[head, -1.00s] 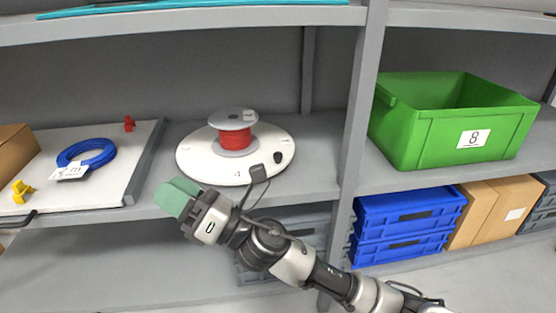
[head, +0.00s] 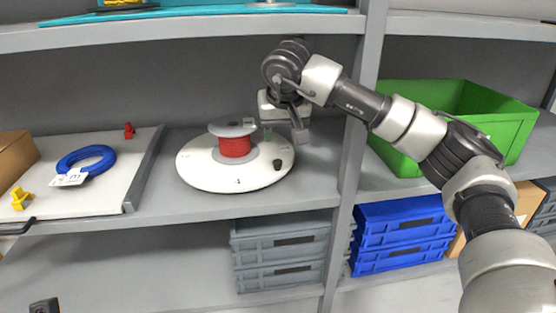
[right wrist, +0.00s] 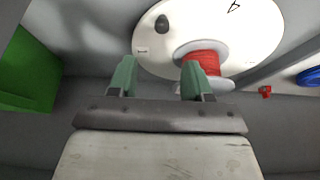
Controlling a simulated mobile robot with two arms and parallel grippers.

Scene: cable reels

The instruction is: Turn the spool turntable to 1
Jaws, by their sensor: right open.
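The spool turntable (head: 215,178) is a round white disc on the middle shelf, with numbers around its rim. A "4" faces the front in the head view. A dark knob (head: 277,164) stands at its right edge and also shows in the right wrist view (right wrist: 163,23). A reel of red cable (head: 235,147) sits at its centre. My right gripper (right wrist: 159,65) is open and empty, pointing down at the turntable's back right side. In the right wrist view the knob lies beyond the fingers, not between them. My left gripper is not seen.
A shelf post (head: 352,150) stands right of the turntable, with a green bin (head: 400,152) beyond it. At left, a white board (head: 118,182) holds a blue cable coil (head: 88,160) and red and yellow pieces. Grey crates (head: 280,250) stand below.

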